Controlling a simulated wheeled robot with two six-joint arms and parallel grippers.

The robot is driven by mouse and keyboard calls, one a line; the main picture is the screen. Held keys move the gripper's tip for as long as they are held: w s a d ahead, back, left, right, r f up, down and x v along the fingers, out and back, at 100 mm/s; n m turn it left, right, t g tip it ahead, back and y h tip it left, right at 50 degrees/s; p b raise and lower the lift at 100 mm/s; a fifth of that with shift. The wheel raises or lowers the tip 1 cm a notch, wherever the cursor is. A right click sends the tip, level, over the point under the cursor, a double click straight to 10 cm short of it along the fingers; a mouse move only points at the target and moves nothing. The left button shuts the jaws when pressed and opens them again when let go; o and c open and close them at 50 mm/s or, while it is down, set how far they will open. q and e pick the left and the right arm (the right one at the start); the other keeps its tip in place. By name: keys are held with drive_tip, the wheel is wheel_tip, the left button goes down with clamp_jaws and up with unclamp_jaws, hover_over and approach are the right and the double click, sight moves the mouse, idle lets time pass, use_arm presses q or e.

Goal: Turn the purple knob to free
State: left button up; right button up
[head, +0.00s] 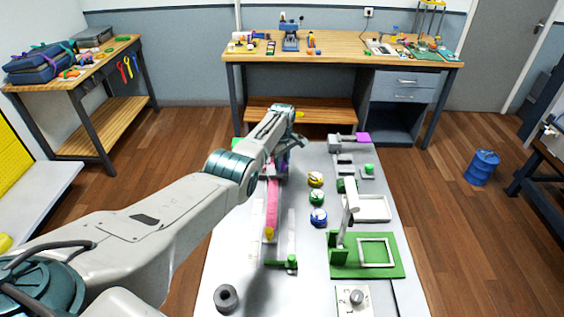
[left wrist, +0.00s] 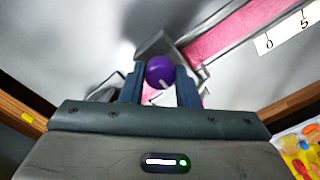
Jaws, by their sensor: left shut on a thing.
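The purple knob (left wrist: 159,71) is round and sits between the two dark blue fingers of my left gripper (left wrist: 160,86) in the left wrist view. The fingers are shut on it, one on each side. A small light mark shows on the knob's lower face. A grey bracket (left wrist: 153,46) stands right beside the knob. A pink strap (left wrist: 228,36) runs away from it to the upper right. In the head view the pink strap (head: 271,212) lies along the left part of the white board, and my left arm mostly hides the knob. My right gripper is not in view.
The white board (head: 240,270) also bears several round knobs in a column, including a blue one (head: 318,217), a green frame (head: 398,268) and a dark grey ring (head: 226,298). A white strip with numbers (left wrist: 286,34) lies near the strap. A workbench (head: 340,47) stands behind.

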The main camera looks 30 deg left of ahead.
sight(282, 163)
use_arm(q)
drive_tip(key=o, duration=1)
drive_tip(key=shift+c, duration=0.2)
drive_tip(key=shift+r, duration=0.15)
drive_tip(key=shift+r, duration=0.25)
wheel_tip(282, 163, up, 10)
drive_tip(key=b, duration=0.1)
